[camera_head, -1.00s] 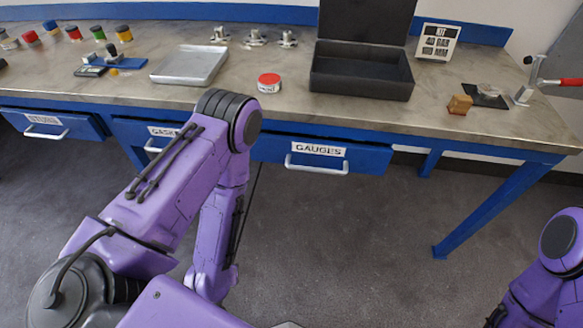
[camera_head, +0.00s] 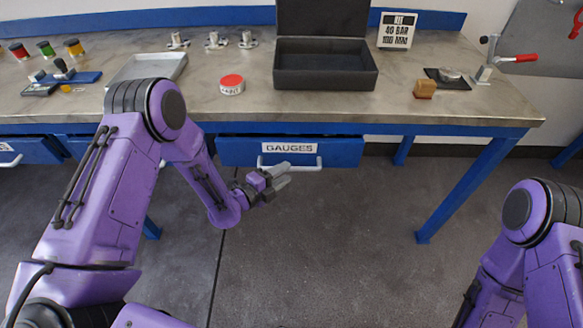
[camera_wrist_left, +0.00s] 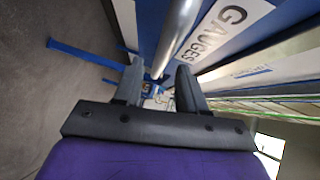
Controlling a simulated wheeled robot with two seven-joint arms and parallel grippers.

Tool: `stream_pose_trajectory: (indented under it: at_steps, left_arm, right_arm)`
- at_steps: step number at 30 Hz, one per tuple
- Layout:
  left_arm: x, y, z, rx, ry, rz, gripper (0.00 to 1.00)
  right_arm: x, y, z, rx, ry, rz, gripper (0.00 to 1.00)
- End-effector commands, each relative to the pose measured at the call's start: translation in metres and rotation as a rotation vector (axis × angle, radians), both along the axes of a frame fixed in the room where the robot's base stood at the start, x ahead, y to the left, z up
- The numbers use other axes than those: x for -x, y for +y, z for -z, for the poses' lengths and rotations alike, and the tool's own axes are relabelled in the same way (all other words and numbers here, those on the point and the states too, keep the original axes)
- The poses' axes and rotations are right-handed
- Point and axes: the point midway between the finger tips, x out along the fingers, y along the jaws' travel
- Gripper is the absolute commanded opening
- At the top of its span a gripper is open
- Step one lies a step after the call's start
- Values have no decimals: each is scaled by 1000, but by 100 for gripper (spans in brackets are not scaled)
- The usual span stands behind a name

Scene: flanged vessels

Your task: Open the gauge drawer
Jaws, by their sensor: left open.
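The gauge drawer (camera_head: 235,151) is a blue drawer under the bench top, with a white GAUGES label (camera_head: 290,148) and a pale bar handle (camera_head: 262,164). Its front sits close under the bench edge and looks shut. My left gripper (camera_head: 284,175) is open just below and in front of the handle. In the left wrist view the handle bar (camera_wrist_left: 176,32) runs toward the gap between the open fingers (camera_wrist_left: 160,68); I cannot tell whether it lies fully between them. The label (camera_wrist_left: 215,28) shows beside it. My right gripper is out of view.
The steel bench top (camera_head: 200,100) carries a metal tray (camera_head: 150,67), a red-lidded tin (camera_head: 231,85), an open dark case (camera_head: 325,65) and a wooden block (camera_head: 425,88). A blue bench leg (camera_head: 465,190) stands at right. The floor before the drawer is clear.

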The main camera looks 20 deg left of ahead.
Motion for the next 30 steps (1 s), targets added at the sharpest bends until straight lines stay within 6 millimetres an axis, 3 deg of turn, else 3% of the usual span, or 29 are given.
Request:
stream_pose_trajectory:
  at_steps: [6, 16, 20, 30]
  left_arm:
    - [-29, -17, 5, 1, 2, 0, 40]
    - [-35, -20, 6, 1, 3, -1, 40]
    - [-34, -20, 6, 1, 3, -1, 0]
    - [-31, -22, 7, 1, 5, -1, 0]
  right_arm:
    - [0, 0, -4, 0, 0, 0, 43]
    - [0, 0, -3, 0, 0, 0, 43]
    - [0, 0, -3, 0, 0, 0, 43]
    - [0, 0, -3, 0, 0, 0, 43]
